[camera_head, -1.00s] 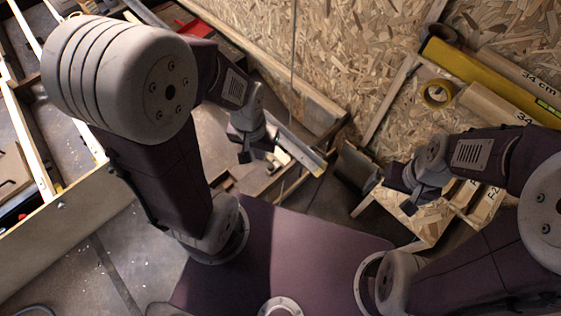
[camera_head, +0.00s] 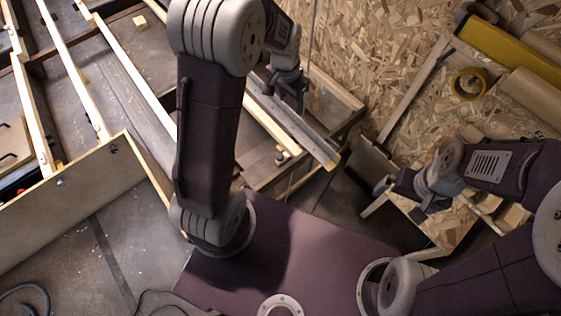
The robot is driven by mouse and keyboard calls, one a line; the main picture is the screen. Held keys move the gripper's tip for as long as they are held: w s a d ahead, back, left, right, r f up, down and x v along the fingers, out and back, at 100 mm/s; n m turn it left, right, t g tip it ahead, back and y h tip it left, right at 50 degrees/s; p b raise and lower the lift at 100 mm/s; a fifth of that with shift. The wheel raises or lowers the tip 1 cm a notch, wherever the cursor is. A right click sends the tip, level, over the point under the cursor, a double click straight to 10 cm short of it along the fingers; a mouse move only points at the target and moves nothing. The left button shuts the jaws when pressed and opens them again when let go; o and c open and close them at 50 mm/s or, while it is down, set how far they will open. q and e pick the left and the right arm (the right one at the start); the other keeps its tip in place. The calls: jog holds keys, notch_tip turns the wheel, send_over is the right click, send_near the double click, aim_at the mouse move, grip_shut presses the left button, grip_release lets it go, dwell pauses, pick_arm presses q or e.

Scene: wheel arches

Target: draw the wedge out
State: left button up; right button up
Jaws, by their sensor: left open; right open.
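I cannot make out the wedge for certain in the head view. A small pale wooden block (camera_head: 139,21) lies at the top left, and a small pale piece (camera_head: 283,153) sits by the wooden frame below my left gripper. Which of them, if either, is the wedge is unclear. My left gripper (camera_head: 285,95) is open, fingers pointing down, over the long grey-edged board (camera_head: 300,130); whether it touches the board is unclear. My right gripper (camera_head: 422,212) is open and seems empty, at the right over a chipboard piece (camera_head: 445,225).
A wooden frame of long slats (camera_head: 75,75) fills the upper left. A chipboard wall (camera_head: 380,50) stands behind. Yellow tape (camera_head: 468,83) and rolls (camera_head: 500,45) lie at the upper right. A cable (camera_head: 25,290) lies on the fairly clear floor (camera_head: 90,245) at lower left.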

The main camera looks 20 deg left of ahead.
pick_arm(q)
jog(key=w+a+f+b, duration=0.1)
jog(key=w+f+b, duration=0.25)
jog(key=f, duration=0.55)
jog(key=w+a+f+b, duration=0.2)
jog(key=f+b, duration=0.3)
jog(key=f, duration=0.3)
jog(key=g+b, duration=0.2)
jog(key=b, duration=0.5)
send_near(280, 156)
jog(key=shift+w+a+f+n, duration=0.15)
jog(key=shift+w+f+n, duration=0.05)
jog(key=shift+f+n, duration=0.1)
jog(key=shift+r, duration=0.2)
jog(key=f+b, duration=0.1)
jog(key=f, duration=0.3)
jog(key=f+b, duration=0.2)
jog(key=f, duration=0.3)
jog(key=shift+s+d+b, duration=0.1)
jog(key=shift+d+b, duration=0.1)
jog(key=shift+b, duration=0.1)
jog(key=shift+r, duration=0.1)
pick_arm(e)
notch_tip(280, 156, down, 22)
pick_arm(q)
jog(key=shift+c, duration=0.3)
grip_shut()
